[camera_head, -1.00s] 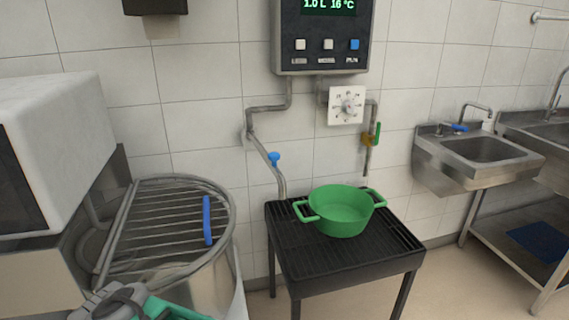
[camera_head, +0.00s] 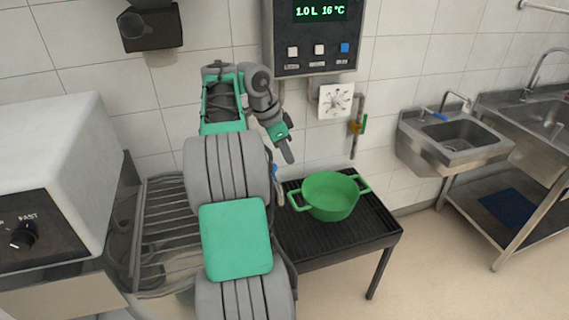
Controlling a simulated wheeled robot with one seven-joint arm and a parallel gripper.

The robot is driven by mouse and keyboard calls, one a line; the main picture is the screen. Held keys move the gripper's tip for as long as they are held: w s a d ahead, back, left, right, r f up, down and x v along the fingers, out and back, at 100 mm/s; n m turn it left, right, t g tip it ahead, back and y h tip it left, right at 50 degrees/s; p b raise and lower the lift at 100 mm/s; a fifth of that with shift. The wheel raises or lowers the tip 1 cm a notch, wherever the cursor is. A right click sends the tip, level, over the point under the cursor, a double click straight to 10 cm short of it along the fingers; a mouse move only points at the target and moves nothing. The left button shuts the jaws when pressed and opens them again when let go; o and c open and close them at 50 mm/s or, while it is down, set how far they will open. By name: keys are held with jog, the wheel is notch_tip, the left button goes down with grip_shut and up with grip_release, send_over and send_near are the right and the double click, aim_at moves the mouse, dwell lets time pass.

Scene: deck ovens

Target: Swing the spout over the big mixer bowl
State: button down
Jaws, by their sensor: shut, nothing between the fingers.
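The spout is a grey pipe coming from the water meter (camera_head: 318,30) on the wall. My arm now hides most of it, and only a bit of its blue knob (camera_head: 275,169) shows beside my gripper. The big mixer bowl stands at the left under a wire guard (camera_head: 160,222), and my arm covers its right side. My gripper (camera_head: 289,156) is shut and empty, pointing down in front of the wall, close to the blue knob. I cannot tell whether it touches the spout.
A green pot (camera_head: 331,196) stands on a black slatted stand (camera_head: 345,232) right of my arm. The white mixer head (camera_head: 55,165) is at the left. A white dial (camera_head: 336,101) and a pipe with a valve are on the wall. Steel sinks (camera_head: 455,135) stand at the right.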

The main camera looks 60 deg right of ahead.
notch_tip(320, 180, down, 10)
jog(key=b, duration=0.3)
jog(key=shift+w+a+f, duration=0.15)
jog(key=shift+w+a, duration=0.05)
jog(key=shift+w, duration=0.05)
